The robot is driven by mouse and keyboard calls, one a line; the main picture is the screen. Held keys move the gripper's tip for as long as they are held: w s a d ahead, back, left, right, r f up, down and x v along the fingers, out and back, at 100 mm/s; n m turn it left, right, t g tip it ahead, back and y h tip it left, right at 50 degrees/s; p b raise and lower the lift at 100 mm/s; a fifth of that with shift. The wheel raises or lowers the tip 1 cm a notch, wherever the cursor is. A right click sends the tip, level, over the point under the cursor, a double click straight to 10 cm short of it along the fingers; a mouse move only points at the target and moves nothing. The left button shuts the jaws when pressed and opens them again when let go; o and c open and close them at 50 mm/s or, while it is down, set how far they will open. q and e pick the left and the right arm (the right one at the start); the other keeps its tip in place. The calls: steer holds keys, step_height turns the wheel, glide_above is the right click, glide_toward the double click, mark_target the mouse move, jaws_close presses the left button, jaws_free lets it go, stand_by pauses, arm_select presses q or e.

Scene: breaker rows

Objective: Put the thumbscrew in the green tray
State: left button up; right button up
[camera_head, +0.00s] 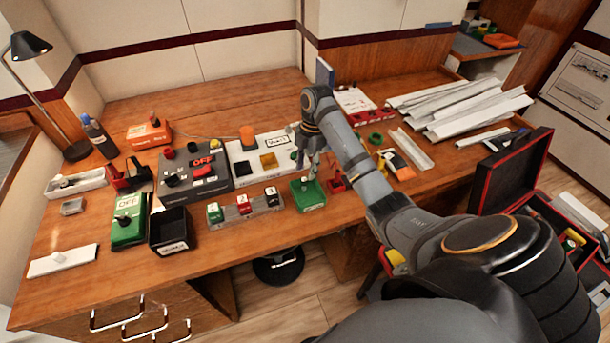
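The green tray (308,194) is a small open box near the front edge of the table, right of the row of numbered breakers. My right gripper (313,172) points down over the green tray, its fingertips at or just above the tray's opening. It is small and seen from behind the arm, so I cannot tell whether its fingers are open or shut. I cannot make out the thumbscrew; it may be hidden by the gripper or the tray's walls. My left gripper is not in view.
A small red tray (337,184) stands right beside the green one. Numbered breakers (243,206) and a black bin (169,232) stand to the left. A grey box with an OFF label (194,174) lies behind. White channels (460,103) cover the back right.

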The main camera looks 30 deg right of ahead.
step_height(320, 180, up, 8)
steer(key=d+p, duration=0.1)
steer(key=p, duration=0.5)
steer(key=shift+w+d, duration=0.1)
